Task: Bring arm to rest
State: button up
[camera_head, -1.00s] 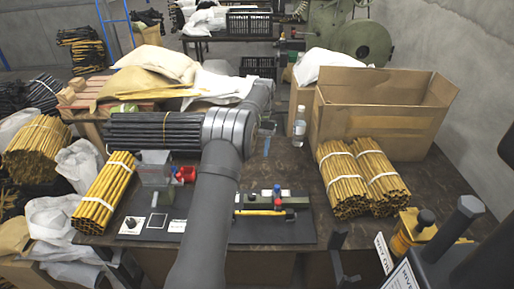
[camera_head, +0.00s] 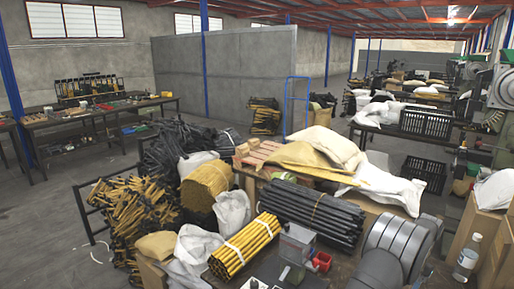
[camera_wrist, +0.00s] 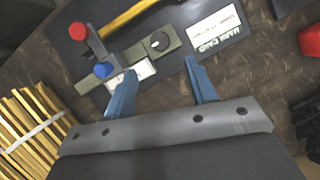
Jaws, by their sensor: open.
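My gripper (camera_wrist: 158,88) shows in the wrist view with its two blue fingers spread apart and nothing between them. It is over the worktable (camera_wrist: 160,105), close to a black fixture plate (camera_wrist: 175,30). In the head view only a grey part of my arm shows at the bottom right; the gripper is outside that view.
A yellow bundle (camera_wrist: 28,130) lies left in the wrist view. Open floor (camera_head: 70,210) lies at the far left.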

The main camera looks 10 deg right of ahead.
jog(key=x, duration=1)
jog(key=shift+r, duration=0.1)
jog(key=v, duration=1.7)
jog(key=x, duration=1.7)
jog(key=shift+a, duration=0.15)
jog(key=n+g, duration=0.1)
jog(key=n, duration=0.2)
jog(key=shift+w, duration=0.15)
jog(key=n+h, duration=0.2)
jog(key=n, duration=0.2)
jog(key=shift+a+g, duration=0.1)
jog(key=shift+g, duration=0.3)
jog(key=n, duration=0.2)
jog(key=n+h, duration=0.1)
jog(key=n, duration=0.1)
jog(key=shift+a+n+g+h, duration=0.1)
jog(key=shift+n+g+h, duration=0.2)
jog(key=shift+n, duration=0.1)
jog(key=n+h, duration=0.1)
jog(key=n, duration=0.3)
jog(key=shift+h, duration=0.4)
